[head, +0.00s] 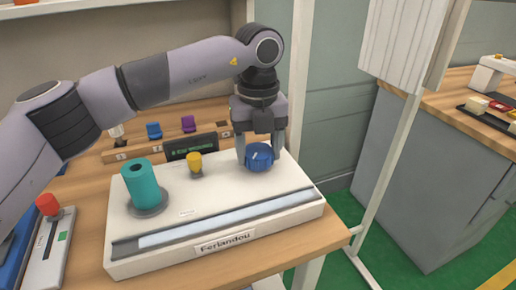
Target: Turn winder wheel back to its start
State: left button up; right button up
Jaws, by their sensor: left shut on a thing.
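The winder wheel is a blue knob (259,160) with a white mark, on top of a white machine (215,220) labelled "Ferlandou". My left gripper (259,155) comes down over the blue wheel from above, with its fingers on either side of it. It is shut on the wheel. The wheel's far side is partly hidden by the fingers. A teal cylinder (140,185) stands upright on a grey disc at the machine's left. A small yellow knob (195,162) sits between the cylinder and the wheel. My right gripper is not in view.
Behind the machine is a wooden rack (125,150) with blue and purple pieces and a dark display (190,147). A device with a red knob (47,204) lies at the left. A white post (385,180) stands right of the table. A grey cabinet (430,180) is farther right.

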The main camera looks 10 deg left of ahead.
aim_at(259, 151)
pick_arm(q)
jog(key=n, duration=0.4)
jog(key=shift+n, duration=0.3)
jog(key=shift+w+r+n+b, duration=0.1)
jog(key=shift+n+b, duration=0.4)
jog(key=shift+n, duration=1.5)
jog(key=o, duration=1.1)
jog(key=shift+c, duration=0.2)
jog(key=shift+r, duration=3.55)
